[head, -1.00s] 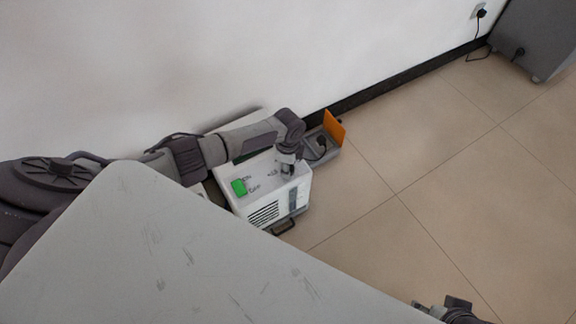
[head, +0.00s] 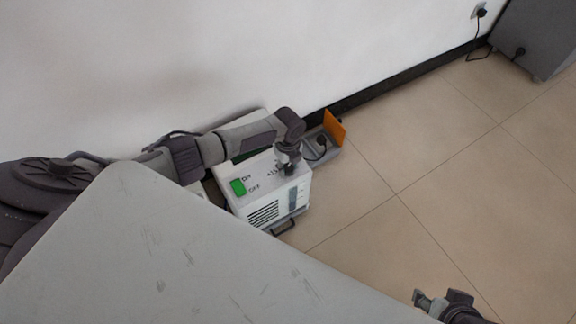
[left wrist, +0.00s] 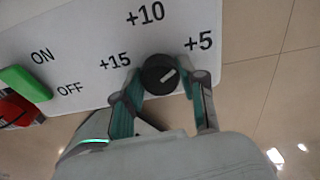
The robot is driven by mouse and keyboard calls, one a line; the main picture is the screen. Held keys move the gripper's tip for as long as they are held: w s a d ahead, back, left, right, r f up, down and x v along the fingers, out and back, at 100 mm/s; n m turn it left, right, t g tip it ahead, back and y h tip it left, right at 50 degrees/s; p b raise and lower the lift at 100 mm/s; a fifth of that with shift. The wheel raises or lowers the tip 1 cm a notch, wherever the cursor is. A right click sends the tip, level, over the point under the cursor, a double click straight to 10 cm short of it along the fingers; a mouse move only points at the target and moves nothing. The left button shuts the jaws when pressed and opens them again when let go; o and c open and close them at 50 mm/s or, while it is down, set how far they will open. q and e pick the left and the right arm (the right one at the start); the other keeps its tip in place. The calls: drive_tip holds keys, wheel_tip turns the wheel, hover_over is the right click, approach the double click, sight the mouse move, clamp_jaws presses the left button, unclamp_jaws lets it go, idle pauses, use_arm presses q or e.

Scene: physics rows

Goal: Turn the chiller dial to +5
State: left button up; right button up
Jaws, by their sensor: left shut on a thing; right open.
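The chiller (head: 262,205) is a white box by the wall, with a vent and a top panel. Its black dial (left wrist: 160,74) has a white pointer line, which slants to the upper right, roughly toward the +5 mark (left wrist: 199,41). The +10 mark (left wrist: 145,13) and +15 mark (left wrist: 115,61) are also printed around it. My left gripper (head: 287,168) reaches down onto the panel; in the left wrist view its fingers (left wrist: 165,82) are on either side of the dial, shut on it. My right gripper (head: 441,301) is open and empty over the floor at the lower right.
A green switch (head: 238,187) lies beside the ON and OFF labels. An orange plate (head: 334,125) stands behind the chiller. A pale tabletop (head: 170,255) fills the lower left foreground. A grey cabinet (head: 535,40) is at upper right; the tiled floor is clear.

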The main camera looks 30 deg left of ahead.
sight(288, 167)
idle(0.3)
use_arm(q)
drive_tip(key=o, duration=1.1)
drive_tip(key=shift+o, duration=0.2)
wheel_tip(288, 167, up, 12)
